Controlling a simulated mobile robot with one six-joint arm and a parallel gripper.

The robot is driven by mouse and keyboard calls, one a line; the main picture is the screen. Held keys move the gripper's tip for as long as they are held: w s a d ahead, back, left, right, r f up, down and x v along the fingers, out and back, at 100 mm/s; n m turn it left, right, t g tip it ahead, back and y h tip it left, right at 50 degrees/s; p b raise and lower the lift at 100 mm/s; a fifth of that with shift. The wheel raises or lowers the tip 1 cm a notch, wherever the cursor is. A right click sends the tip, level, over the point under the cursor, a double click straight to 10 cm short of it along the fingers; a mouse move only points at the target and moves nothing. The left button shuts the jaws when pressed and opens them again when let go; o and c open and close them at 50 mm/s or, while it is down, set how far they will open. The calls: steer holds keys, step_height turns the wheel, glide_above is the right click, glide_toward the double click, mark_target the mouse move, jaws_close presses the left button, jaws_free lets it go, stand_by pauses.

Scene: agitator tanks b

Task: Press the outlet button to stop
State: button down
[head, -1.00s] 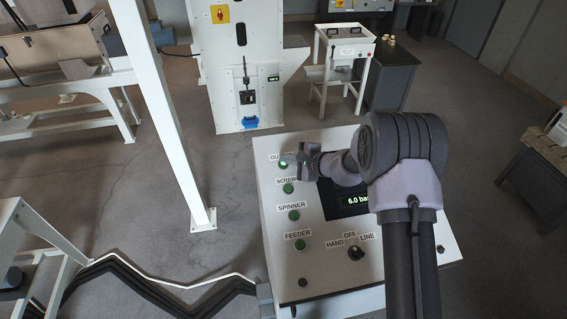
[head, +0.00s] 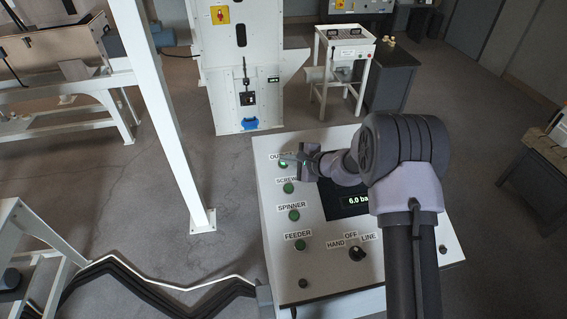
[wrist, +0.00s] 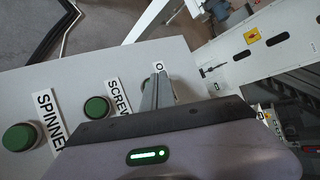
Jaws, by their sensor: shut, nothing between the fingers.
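The control panel (head: 322,277) is a tilted white box with a column of round green buttons. In the wrist view the shut fingers (wrist: 156,92) cover part of the outlet button (wrist: 146,85). I cannot tell whether the tips touch it.
Below are the screw button (head: 288,188), spinner button (head: 294,215) and feeder button (head: 300,244), all green. A white post (head: 165,120) stands left of the panel.

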steer(key=shift+w+f+b, duration=0.1)
steer(key=shift+f+b, duration=0.4)
steer(key=shift+b, duration=0.15)
stand_by(0.4)
steer(key=shift+r, duration=0.1)
steer(key=shift+s+r, duration=0.2)
steer(key=shift+r, duration=0.55)
steer(key=shift+s+d+r+p, duration=0.1)
steer(key=shift+s+r+p, duration=0.15)
steer(key=shift+r, duration=0.55)
steer(key=shift+s+d+r+p, duration=0.1)
steer(key=shift+s+r+p, duration=0.2)
steer(key=shift+r, duration=0.45)
steer(key=shift+s+d+r+p, duration=0.1)
steer(key=shift+s+r+p, duration=0.15)
steer(key=shift+r, duration=0.55)
